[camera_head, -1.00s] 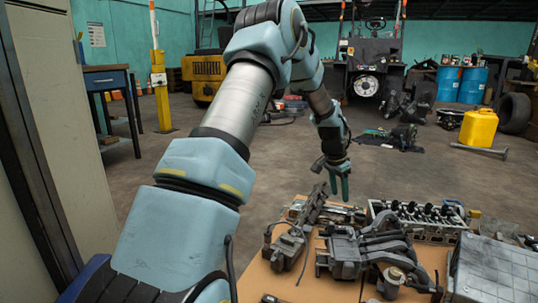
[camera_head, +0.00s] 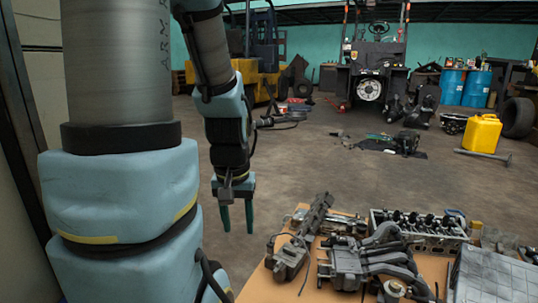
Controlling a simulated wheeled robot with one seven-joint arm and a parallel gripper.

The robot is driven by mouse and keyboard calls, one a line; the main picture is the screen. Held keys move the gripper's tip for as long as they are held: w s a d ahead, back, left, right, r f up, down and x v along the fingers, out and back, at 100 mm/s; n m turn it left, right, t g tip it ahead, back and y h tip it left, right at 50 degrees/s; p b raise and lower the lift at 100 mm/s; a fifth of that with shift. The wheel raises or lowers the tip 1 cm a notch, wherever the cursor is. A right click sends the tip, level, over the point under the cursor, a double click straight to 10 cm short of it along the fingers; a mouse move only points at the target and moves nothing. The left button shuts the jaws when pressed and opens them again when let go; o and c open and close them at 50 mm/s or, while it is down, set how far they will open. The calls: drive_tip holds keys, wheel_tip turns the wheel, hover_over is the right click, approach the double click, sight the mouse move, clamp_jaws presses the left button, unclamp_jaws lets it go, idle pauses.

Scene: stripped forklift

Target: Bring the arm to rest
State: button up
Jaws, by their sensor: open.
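My arm (camera_head: 125,160) stands at the left of the view, its thick lower links close to the camera and its forearm hanging down. My gripper (camera_head: 237,215) points downward, left of the parts table and over the floor as seen here. Its two green fingers are apart, with nothing between them. The arm appears clear of the parts on the table.
A table (camera_head: 262,285) at the lower right bears several engine parts, among them a manifold (camera_head: 365,262) and a cylinder head (camera_head: 420,232). A stripped forklift (camera_head: 372,62), blue drums (camera_head: 452,87) and a yellow canister (camera_head: 481,133) stand beyond.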

wheel_tip(320, 180, up, 34)
drive_tip(key=p, duration=3.3)
drive_tip(key=shift+r, duration=0.2)
drive_tip(key=shift+c, duration=0.4)
